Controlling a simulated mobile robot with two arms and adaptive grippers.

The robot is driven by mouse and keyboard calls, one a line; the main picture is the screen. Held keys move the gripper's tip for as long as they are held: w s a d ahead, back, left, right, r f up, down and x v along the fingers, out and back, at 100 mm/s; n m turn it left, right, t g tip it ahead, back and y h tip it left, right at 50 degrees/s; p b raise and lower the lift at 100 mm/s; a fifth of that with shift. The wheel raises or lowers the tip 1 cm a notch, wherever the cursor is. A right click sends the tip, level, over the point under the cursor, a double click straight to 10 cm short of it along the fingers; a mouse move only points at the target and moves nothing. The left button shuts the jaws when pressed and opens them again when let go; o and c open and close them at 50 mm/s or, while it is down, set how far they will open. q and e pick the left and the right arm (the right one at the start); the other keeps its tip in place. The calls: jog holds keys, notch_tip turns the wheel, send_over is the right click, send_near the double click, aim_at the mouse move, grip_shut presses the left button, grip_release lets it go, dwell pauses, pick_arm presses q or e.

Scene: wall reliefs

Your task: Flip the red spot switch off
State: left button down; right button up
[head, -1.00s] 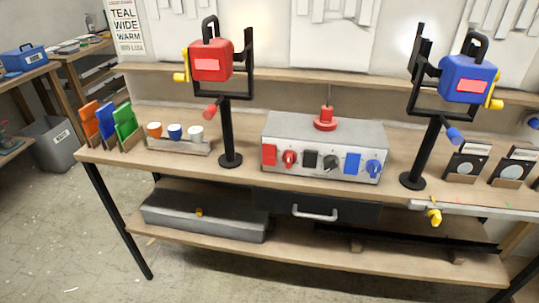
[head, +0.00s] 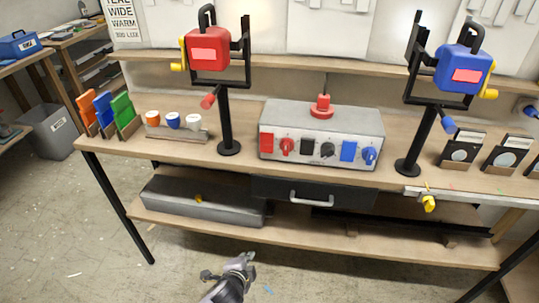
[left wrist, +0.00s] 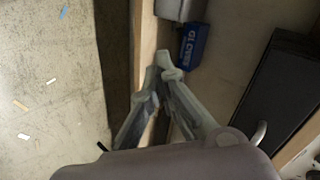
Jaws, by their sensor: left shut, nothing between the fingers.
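The grey control box (head: 321,134) stands on the bench in the middle of the head view. On its front, at the left end, is a red rocker switch (head: 267,142), with a red knob (head: 287,146) beside it. The red spot lamp (head: 207,47) is on a black stand left of the box, the blue one (head: 461,67) on a stand at right. My left gripper (head: 245,260) is at the bottom of the head view, in front of and below the bench, well apart from the box. It is shut and empty in the left wrist view (left wrist: 158,68). My right gripper is not seen.
Below the bench top are a drawer (head: 313,195) with a grey handle and a lower shelf with a long grey case (head: 200,201). Colour filters (head: 103,107) and small cups (head: 173,120) stand at left.

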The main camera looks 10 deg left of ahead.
aim_at(271, 152)
pick_arm(q)
jog(key=w+d+r+m+t, duration=0.2)
jog(key=r+t, duration=0.1)
jog(key=r, duration=1.1)
jog(key=w+d+r+m+t, duration=0.1)
jog(key=d+r+t, duration=0.1)
jog(key=r, duration=1.2)
jog(key=shift+w+r+m+t+p, duration=0.25)
jog(key=shift+w+m+t+p, duration=0.15)
jog(key=shift+p, duration=0.05)
jog(key=w, duration=0.4)
jog(key=w+f+p, duration=0.1)
jog(key=w, duration=0.4)
jog(key=w+f, duration=0.1)
jog(key=w, duration=0.4)
jog(key=shift+f+p, duration=0.15)
jog(key=shift+p, duration=0.15)
